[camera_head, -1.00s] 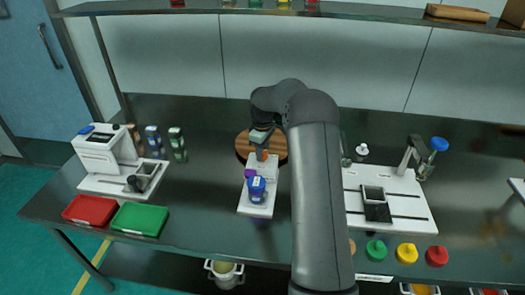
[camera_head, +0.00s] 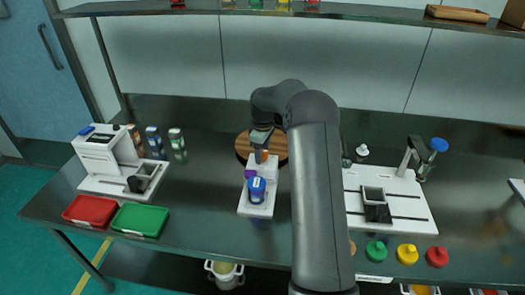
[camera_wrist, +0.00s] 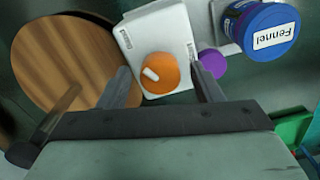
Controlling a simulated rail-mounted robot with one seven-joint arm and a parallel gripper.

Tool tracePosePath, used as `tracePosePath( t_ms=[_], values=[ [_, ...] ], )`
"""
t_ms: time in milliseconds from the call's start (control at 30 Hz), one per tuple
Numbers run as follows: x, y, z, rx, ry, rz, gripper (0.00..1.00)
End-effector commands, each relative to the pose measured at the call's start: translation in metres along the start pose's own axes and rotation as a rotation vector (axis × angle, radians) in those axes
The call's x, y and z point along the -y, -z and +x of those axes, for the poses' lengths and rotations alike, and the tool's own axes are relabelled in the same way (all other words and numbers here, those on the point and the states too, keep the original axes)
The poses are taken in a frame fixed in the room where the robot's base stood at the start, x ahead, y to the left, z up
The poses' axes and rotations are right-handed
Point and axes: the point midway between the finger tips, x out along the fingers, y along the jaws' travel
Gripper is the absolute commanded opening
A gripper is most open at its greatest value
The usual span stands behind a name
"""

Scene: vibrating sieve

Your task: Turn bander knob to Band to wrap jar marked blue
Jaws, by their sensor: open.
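The bander is a small white machine (camera_head: 257,208) left of my arm. Its orange knob (camera_wrist: 159,73) with a white pointer mark shows in the wrist view, on the white housing. The jar with a blue lid (camera_wrist: 270,32) is labelled "Fennel" and stands on the bander's base; it also shows in the head view (camera_head: 257,190). A purple round part (camera_wrist: 212,63) sits between the housing and the jar. My gripper (camera_wrist: 160,72) is open, its fingers on either side of the knob in the wrist view. I cannot tell whether they touch it.
A round wooden board (camera_wrist: 70,60) lies beside the bander. Red (camera_head: 90,210) and green (camera_head: 139,219) trays and a white machine (camera_head: 100,150) stand at left. Another white station (camera_head: 410,215) is right of my arm. The table between trays and bander is clear.

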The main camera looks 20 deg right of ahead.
Motion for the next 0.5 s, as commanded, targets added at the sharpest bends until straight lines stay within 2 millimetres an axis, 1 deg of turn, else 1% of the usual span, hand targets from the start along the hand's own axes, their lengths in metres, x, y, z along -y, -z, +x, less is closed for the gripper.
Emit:
tracePosePath(
  t_ms=[133, 233, 367, 500],
  values=[
    [0.000, 0.000, -0.005, 0.000, 0.000, 0.001, 0.59],
    [-0.001, 0.000, -0.018, -0.001, -0.003, 0.001, 0.59],
    [-0.001, 0.000, -0.046, -0.002, -0.005, 0.001, 0.59],
    [-0.001, 0.001, -0.081, -0.003, -0.004, 0.001, 0.59]
  ],
)
